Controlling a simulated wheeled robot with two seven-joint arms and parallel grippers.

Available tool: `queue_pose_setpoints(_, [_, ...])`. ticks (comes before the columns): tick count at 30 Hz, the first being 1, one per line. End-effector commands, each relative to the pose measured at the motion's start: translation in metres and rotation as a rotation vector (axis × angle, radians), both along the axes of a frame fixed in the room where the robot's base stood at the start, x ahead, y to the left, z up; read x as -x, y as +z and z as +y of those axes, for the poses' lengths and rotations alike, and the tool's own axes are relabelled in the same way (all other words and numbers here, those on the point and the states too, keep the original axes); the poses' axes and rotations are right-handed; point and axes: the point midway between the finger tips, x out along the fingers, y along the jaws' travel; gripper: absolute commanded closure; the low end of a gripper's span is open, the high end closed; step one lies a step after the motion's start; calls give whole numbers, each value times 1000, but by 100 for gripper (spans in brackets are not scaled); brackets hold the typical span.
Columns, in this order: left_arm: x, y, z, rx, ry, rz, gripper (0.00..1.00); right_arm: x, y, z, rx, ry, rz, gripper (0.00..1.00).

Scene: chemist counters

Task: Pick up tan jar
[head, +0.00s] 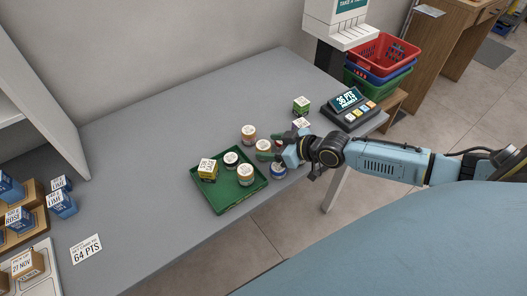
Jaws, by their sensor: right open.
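Several small jars with white lids stand on the grey counter and on a green tray (222,207). A jar with a tan-orange body (249,133) stands on the counter behind the tray. A yellowish-tan jar (263,146) stands right by my right gripper's fingers. Another tan-looking jar (245,175) stands on the tray. I cannot tell which of these is the task's tan jar. My right gripper (273,148) is open, reaching in from the right, with its fingertips close to the yellowish-tan jar. Contact is unclear. My left gripper is not in view.
The counter's left middle is clear.

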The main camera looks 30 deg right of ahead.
Motion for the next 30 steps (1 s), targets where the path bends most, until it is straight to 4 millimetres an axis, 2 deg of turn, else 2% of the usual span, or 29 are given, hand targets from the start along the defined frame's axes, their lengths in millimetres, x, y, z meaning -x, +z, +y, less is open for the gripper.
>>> queue_pose_setpoints(1, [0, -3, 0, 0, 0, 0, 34, -8, -6, 5, -2, -2, -2, 36])
queue_pose_setpoints(6, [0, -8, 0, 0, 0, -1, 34, -22, -16, 12, 0, -1, -2, 36])
queue_pose_setpoints(15, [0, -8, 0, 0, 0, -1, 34, -25, -17, 14, -1, 0, 0, 36])
queue_pose_setpoints(26, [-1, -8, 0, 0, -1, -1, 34, -24, -17, 14, 0, 0, 0, 83])
queue_pose_setpoints(30, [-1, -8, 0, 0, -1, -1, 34, -25, -17, 14, -1, 0, -2, 84])
